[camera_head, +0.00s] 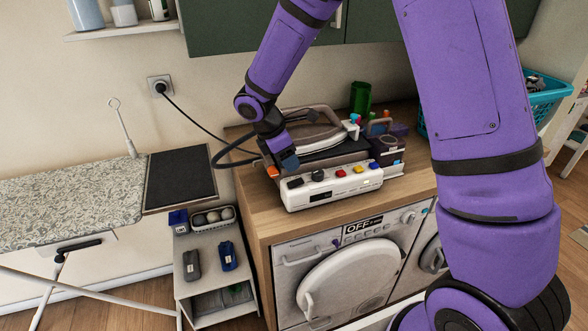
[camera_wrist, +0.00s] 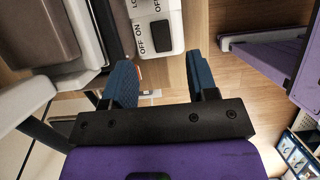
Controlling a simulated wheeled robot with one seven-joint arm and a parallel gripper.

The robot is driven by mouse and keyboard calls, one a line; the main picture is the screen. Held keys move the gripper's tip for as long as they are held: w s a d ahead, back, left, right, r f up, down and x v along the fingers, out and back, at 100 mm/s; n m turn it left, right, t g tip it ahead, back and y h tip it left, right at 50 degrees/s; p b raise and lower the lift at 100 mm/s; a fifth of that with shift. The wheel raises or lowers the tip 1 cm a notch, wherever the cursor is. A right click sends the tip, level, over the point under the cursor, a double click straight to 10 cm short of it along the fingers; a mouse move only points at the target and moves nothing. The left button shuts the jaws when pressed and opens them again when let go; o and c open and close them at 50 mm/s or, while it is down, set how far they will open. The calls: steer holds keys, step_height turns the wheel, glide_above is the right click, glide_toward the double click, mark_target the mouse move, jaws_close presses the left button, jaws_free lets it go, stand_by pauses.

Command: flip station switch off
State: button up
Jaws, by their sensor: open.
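The ironing station (camera_head: 333,187) is a white unit with coloured buttons along its front panel, standing on the wooden counter. A black rocker switch (camera_wrist: 160,36) shows on the white panel in the wrist view, beside printed OFF and ON labels. I cannot tell which side of it is pressed. My gripper (camera_head: 281,168) is just above and behind the left end of the panel in the head view. In the wrist view its blue fingers (camera_wrist: 160,65) are apart with nothing between them, and the switch lies just beyond their tips, apparently untouched.
An iron (camera_head: 312,130) rests on the station, with a dark cable running to a wall socket (camera_head: 160,86). A washing machine (camera_head: 345,270) with an OFF sign stands below the counter (camera_head: 262,215). An ironing board (camera_head: 70,195) is at the left, and a small shelf unit (camera_head: 215,270) stands between.

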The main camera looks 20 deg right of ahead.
steer(key=shift+v, duration=1.55)
steer(key=s+d+r+m+t+y, duration=0.1)
steer(key=s+d+r+m, duration=0.35)
steer(key=s+r, duration=0.3)
steer(key=s+d+r+m+t+y, duration=0.1)
steer(key=s+d+r+m, duration=0.2)
steer(key=s+r+m, duration=0.45)
steer(key=s+d+r+m+t+y, duration=0.1)
steer(key=s+r+m, duration=0.2)
steer(key=s, duration=0.4)
steer(key=s+d+r+m+t+y, duration=0.1)
steer(key=s+d+r+m+t, duration=0.1)
steer(key=s, duration=0.5)
steer(key=shift+s+r+m+y, duration=0.15)
steer(key=shift+r+m+y, duration=0.15)
steer(key=shift+r+m, duration=0.2)
